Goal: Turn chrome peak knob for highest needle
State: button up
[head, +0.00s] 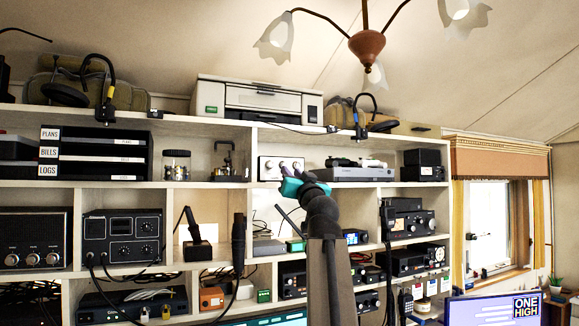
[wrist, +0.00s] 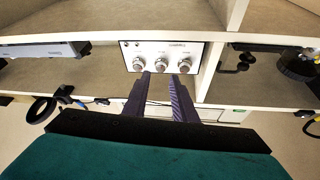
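A white panel box (wrist: 155,50) with a row of three chrome knobs sits in an upper cubby. It appears upside down in the wrist view and also shows in the head view (head: 267,164). The knobs are left (wrist: 139,65), middle (wrist: 162,65) and right (wrist: 185,66). Their labels are too small to read. My gripper (wrist: 160,80) is open, its two dark fingers apart with nothing visible between them. The fingertips point at the panel, one to each side of the middle knob; contact cannot be told. No needle can be made out. In the head view my teal gripper (head: 299,188) partly covers the box.
A black unit with dials (head: 122,236) stands lower left. A white printer (head: 257,98) and headphones (head: 371,112) are on top. Cables hang below.

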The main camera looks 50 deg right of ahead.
jog(key=shift+p+x, duration=0.8)
jog(key=shift+x, duration=1.9)
jog(key=shift+c, duration=0.3)
grip_shut()
